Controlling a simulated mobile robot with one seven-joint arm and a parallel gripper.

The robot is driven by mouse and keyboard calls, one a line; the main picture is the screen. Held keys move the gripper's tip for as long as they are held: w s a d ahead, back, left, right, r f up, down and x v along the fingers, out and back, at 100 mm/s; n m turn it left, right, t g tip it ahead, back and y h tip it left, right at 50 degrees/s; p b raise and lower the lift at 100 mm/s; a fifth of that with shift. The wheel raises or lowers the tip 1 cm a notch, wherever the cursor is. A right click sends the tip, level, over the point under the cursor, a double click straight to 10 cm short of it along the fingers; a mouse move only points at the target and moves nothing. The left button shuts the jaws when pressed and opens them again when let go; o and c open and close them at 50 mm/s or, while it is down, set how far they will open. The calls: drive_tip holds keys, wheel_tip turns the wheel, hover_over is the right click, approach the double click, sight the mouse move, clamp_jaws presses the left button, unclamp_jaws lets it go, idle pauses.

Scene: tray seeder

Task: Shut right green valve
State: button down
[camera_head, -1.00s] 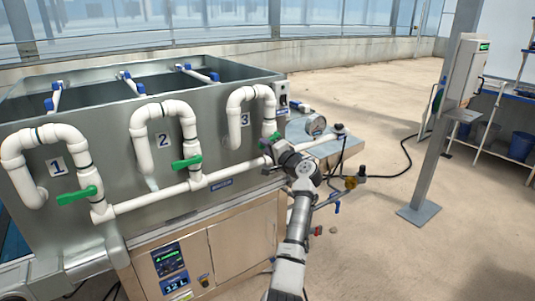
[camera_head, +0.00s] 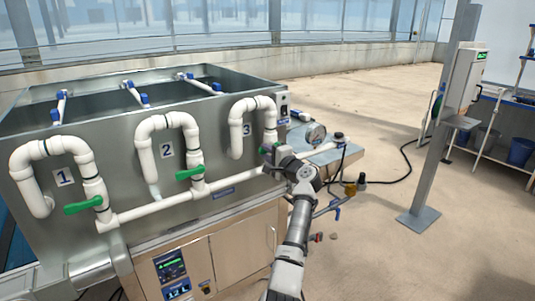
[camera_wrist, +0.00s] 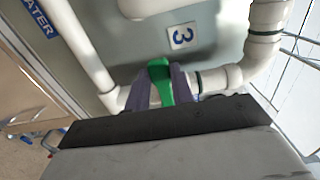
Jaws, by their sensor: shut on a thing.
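The right green valve handle (camera_wrist: 160,75) sits on the white pipe numbered 3 (camera_head: 252,103). In the wrist view it stands between the two fingers of my gripper (camera_wrist: 161,88), which is shut on it. The handle appears to lie across its pipe there; its far part is hidden by the fingers. In the head view my gripper (camera_head: 267,151) covers most of this valve.
Two other green valve handles, on pipe 2 (camera_head: 189,173) and pipe 1 (camera_head: 84,205), lie crosswise to their pipes. A horizontal white pipe (camera_head: 160,207) runs below. A grey post (camera_head: 439,120) stands farther right.

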drive_tip(key=c, duration=1.2)
unclamp_jaws()
drive_tip(key=b+v, duration=0.4)
drive_tip(key=v, duration=1)
drive_tip(key=shift+r, duration=0.15)
